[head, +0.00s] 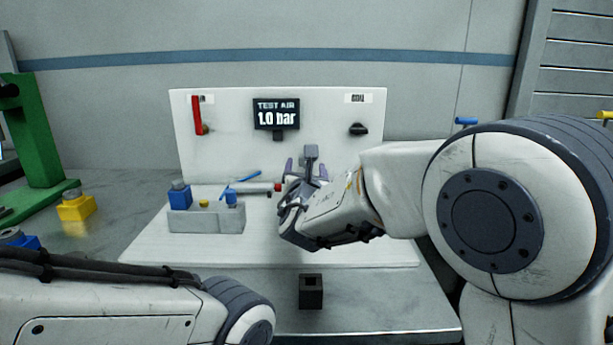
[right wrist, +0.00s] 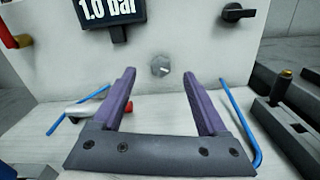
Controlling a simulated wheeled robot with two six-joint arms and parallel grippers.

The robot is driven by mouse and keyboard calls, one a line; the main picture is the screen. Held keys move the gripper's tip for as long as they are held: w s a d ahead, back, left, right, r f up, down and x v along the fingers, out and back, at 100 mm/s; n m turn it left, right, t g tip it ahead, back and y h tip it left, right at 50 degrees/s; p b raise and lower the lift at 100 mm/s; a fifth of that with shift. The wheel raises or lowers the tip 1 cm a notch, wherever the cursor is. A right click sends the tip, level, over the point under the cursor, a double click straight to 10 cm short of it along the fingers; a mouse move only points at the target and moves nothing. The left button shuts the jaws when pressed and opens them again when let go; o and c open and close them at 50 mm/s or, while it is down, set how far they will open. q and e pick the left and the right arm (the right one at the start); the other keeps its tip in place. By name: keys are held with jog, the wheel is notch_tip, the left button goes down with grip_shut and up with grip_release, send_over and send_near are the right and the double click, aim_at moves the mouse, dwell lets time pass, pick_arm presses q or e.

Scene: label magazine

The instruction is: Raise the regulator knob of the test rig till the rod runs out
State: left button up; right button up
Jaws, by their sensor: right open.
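The test rig's white back panel (head: 230,150) carries a display (head: 276,114) reading "TEST AIR 1.0 bar". In the right wrist view, a small round grey knob (right wrist: 160,66) with a pale mark sits on the panel, below and right of the display (right wrist: 108,10). I cannot make this knob out surely in the head view. My right gripper (head: 306,168) is open and empty before the panel; its purple fingers (right wrist: 160,92) point toward the knob, apart from it. A silver cylinder (head: 255,188) with a red end lies at the panel's foot. My left gripper is out of view.
A red lever (head: 198,116) and a black knob (head: 358,129) are on the panel. A grey holder (head: 205,220) with blue and yellow parts stands left. Blue bent rods (right wrist: 240,124) flank the fingers. A black block (head: 311,291) stands in front.

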notch_tip(320, 180, down, 2)
jog(key=shift+w+f+b, duration=0.1)
jog(key=shift+b, duration=0.6)
jog(key=w, duration=0.7)
jog(key=shift+w, duration=0.15)
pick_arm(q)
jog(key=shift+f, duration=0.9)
pick_arm(e)
grip_shut()
jog(key=m+b, duration=0.1)
jog(key=b, duration=0.1)
jog(key=m+b, duration=0.1)
jog(key=b, duration=0.1)
jog(key=shift+f+b, duration=0.25)
jog(key=shift+b, duration=0.1)
jog(key=shift+r+m+b, duration=0.15)
jog(key=shift+m+b, duration=0.3)
jog(key=shift+m, duration=0.05)
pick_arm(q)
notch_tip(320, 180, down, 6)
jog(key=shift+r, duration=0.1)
pick_arm(e)
jog(key=shift+r, duration=0.1)
